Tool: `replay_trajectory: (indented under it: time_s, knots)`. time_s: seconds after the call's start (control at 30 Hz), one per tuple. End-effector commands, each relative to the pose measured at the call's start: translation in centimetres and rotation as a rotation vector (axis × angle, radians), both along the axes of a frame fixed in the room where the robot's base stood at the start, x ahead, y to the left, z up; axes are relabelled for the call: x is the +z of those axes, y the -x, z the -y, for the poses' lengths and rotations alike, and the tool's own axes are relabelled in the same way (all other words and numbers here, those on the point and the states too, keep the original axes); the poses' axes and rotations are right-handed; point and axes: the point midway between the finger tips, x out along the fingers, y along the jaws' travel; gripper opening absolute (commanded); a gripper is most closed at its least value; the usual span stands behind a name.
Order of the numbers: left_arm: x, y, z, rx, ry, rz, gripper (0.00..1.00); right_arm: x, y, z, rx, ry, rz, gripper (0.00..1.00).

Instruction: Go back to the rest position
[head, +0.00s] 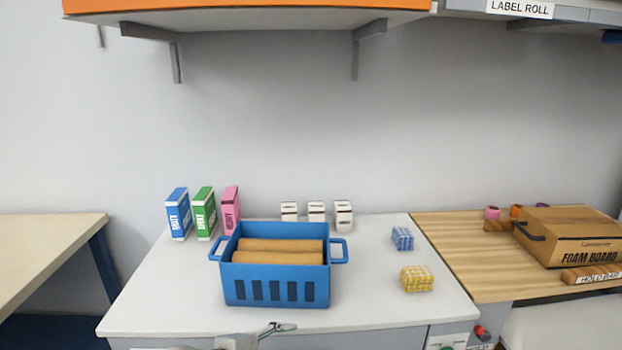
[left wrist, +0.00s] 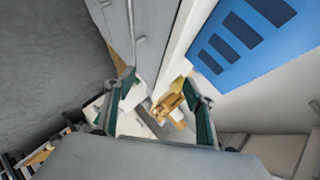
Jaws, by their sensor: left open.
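My left gripper (head: 278,328) shows only in part at the bottom of the head view, by the white table's front edge, below the blue crate. In the left wrist view the two dark green fingers of my left gripper (left wrist: 162,92) stand apart with nothing held between them. The blue crate (head: 275,292) stands on the white table with brown rolls (head: 278,257) in it. Its slotted blue wall shows at the upper right of the left wrist view (left wrist: 225,40), apart from the fingers. My right gripper is not in view.
The white table (head: 365,290) also bears blue, green and pink boxes (head: 204,213), small white blocks (head: 317,211), and blue (head: 402,238) and yellow (head: 416,279) checked packs. A wooden bench (head: 465,255) with a foam board box (head: 570,235) adjoins right. An orange-edged shelf (head: 250,5) hangs above.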

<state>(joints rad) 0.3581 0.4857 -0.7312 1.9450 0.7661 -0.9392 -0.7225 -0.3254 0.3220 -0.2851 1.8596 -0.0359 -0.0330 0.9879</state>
Motion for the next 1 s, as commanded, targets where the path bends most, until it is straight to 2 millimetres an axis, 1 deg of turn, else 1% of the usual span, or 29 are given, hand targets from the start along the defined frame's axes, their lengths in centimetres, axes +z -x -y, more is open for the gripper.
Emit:
replay_trajectory:
  time_s: [0.03, 0.13, 0.27, 0.37, 0.47, 0.5, 0.63, 0.7, 0.8, 0.9, 1.0]
  knots:
    - [-1.5, 1.1, 0.0, 0.054, 0.065, -0.044, 0.54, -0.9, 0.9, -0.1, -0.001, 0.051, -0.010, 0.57]
    - [-3.7, 2.5, -0.5, 0.169, 0.185, -0.113, 0.54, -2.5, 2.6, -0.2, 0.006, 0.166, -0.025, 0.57]
    - [-6.9, 4.7, -2.1, 0.328, 0.325, -0.201, 0.54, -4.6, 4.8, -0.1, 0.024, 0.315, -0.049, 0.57]
    - [-9.4, 6.8, -3.9, 0.455, 0.421, -0.263, 0.54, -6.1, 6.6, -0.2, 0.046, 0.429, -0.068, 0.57]
    - [-12.1, 9.5, -6.0, 0.584, 0.504, -0.320, 0.54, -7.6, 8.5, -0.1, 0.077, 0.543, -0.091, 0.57]
    - [-13.2, 10.7, -6.9, 0.636, 0.534, -0.341, 0.54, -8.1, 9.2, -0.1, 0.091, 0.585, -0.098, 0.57]
    - [-16.5, 14.9, -10.1, 0.795, 0.611, -0.398, 0.54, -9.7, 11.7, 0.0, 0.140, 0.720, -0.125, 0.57]
    - [-17.8, 17.1, -11.6, 0.865, 0.640, -0.418, 0.54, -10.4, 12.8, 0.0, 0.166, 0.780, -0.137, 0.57]
    - [-19.2, 19.6, -13.3, 0.941, 0.666, -0.439, 0.54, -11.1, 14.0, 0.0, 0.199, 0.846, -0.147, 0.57]
    - [-19.9, 21.1, -14.3, 0.983, 0.680, -0.448, 0.54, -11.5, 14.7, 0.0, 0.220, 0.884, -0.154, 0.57]
    - [-20.1, 21.7, -14.7, 1.001, 0.687, -0.451, 0.54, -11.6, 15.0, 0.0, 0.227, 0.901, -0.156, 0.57]
